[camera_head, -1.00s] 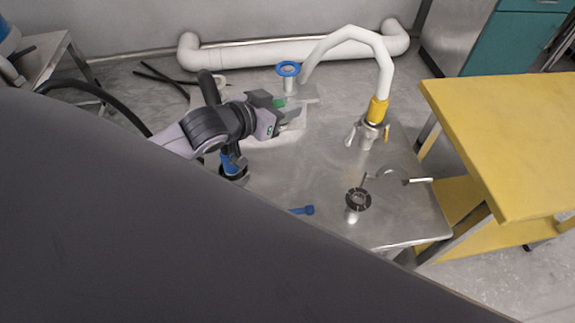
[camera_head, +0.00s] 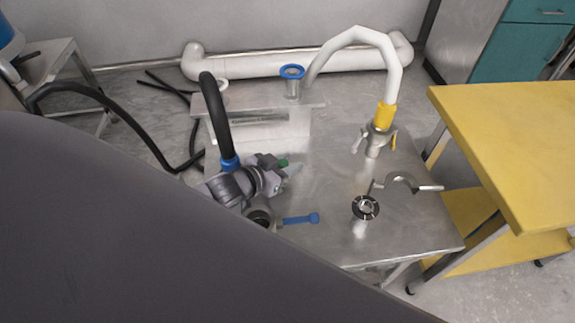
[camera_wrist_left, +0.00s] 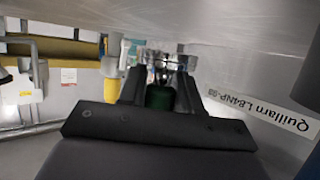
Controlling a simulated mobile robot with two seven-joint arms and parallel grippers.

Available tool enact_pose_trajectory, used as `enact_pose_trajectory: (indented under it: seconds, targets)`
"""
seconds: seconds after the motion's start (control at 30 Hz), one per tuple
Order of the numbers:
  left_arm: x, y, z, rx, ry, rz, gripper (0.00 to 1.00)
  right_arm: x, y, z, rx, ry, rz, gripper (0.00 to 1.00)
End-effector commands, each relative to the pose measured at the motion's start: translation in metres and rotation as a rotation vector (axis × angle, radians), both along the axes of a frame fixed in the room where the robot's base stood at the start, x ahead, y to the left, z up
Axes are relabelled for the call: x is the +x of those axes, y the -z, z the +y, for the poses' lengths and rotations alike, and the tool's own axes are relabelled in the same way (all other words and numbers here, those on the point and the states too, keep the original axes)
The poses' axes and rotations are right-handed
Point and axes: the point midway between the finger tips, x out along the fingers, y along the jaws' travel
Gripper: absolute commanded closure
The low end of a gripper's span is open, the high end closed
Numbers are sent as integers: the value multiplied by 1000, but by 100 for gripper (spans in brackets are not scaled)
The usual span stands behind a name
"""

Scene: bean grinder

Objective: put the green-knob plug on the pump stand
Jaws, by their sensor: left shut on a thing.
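The green-knob plug (camera_head: 283,163) is a small green shape at the tip of my left gripper (camera_head: 287,168) in the head view. In the left wrist view the dark green knob (camera_wrist_left: 160,97) sits between the two black fingers of my left gripper (camera_wrist_left: 160,88), which is shut on it. The plug's lower end is hidden. The gripper is over the left part of the steel table (camera_head: 400,235), beside a metal fitting (camera_head: 260,216) with a blue lever (camera_head: 300,219). I cannot tell which part is the pump stand. My right gripper is not in view.
A raised steel shelf (camera_head: 255,105) carries a blue-rimmed fitting (camera_head: 292,73). A black hose (camera_head: 215,110) rises beside the gripper. A white hose with a yellow collar (camera_head: 384,116), an open clamp (camera_head: 407,182) and a round flange fitting (camera_head: 365,207) stand right. A yellow table (camera_head: 505,140) is beyond.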

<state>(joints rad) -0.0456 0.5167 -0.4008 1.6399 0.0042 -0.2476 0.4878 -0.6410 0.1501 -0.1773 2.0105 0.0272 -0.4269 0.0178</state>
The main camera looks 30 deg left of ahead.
Motion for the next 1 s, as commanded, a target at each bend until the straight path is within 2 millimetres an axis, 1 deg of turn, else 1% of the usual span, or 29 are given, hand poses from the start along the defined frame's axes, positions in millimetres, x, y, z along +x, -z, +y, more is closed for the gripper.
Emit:
enact_pose_trajectory:
  seconds: [0.23,0.73,0.77,0.8,0.83,1.0]
  targets:
    - [1,-1,0,-1,1,-3,100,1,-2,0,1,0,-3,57]
    - [0,13,0,0,1,1,100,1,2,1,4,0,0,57]
    - [-1,14,0,1,1,4,58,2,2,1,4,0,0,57]
    - [-1,15,0,1,1,4,44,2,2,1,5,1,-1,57]
    - [-1,15,-1,1,1,5,42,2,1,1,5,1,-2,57]
    - [-2,16,-1,0,3,6,42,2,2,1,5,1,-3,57]
